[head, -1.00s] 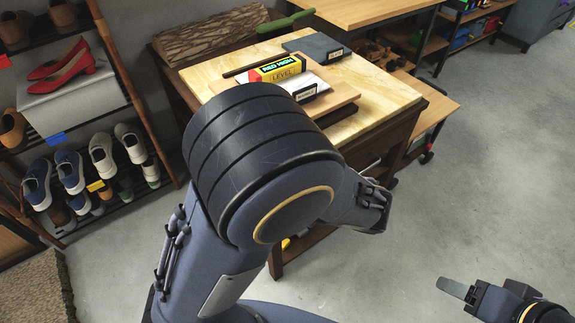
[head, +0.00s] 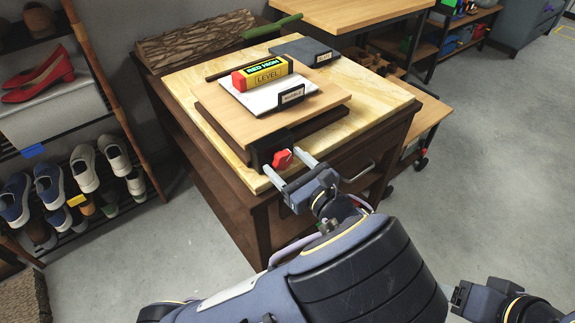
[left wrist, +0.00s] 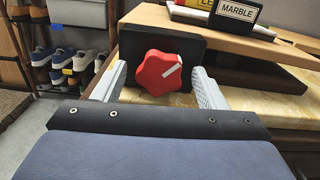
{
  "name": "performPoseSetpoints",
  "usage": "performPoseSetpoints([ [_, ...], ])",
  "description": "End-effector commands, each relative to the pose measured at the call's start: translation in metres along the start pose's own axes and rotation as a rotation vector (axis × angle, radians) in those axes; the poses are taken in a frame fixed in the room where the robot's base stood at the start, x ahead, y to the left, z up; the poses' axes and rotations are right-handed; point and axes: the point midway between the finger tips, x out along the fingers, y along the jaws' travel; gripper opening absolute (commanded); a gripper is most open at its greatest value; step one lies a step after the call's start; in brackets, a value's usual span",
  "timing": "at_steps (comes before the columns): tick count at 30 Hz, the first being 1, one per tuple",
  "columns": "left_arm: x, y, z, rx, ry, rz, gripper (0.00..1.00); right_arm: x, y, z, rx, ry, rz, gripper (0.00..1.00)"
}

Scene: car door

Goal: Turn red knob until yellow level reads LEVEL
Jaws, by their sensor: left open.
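The red knob (head: 282,159) sits on a black block (head: 262,150) at the front edge of the tilting wooden board (head: 225,115). It has a lobed rim and a white mark, which points to the upper right in the left wrist view (left wrist: 160,74). The yellow level (head: 264,72) with a red end lies on a pale marble slab (head: 270,95); its display reads RED HIGH. My left gripper (head: 288,168) is open, with one finger on each side of the knob; contact is not clear. My right gripper (head: 462,297) is at the lower right, far from the knob.
The board stands on a stone-topped cabinet (head: 385,88). A dark slab (head: 305,50) and a green-handled tool (head: 272,28) lie behind it. A shoe rack (head: 80,190) stands at the left. The grey floor (head: 480,150) at the right is clear.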

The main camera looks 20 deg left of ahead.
Motion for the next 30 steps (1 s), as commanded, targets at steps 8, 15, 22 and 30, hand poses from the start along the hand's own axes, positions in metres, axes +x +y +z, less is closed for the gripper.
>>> performPoseSetpoints([
  [8,0.0025,0.0001,0.0002,0.000,0.001,0.000,0.66,0.0002,0.0001,0.0001,0.000,0.000,0.000,0.62],
  [15,0.0023,0.0002,0.0000,0.000,0.001,0.000,0.36,0.0002,0.0001,0.0001,0.000,0.000,0.000,0.62],
  [22,0.0023,0.0003,0.0004,-0.017,0.001,0.001,0.21,-0.0007,-0.0003,-0.0003,0.000,0.000,0.000,0.62],
  [30,0.0023,0.0004,-0.0001,-0.300,0.002,0.002,0.21,-0.0050,-0.0023,-0.0025,0.000,0.000,0.000,0.62],
])
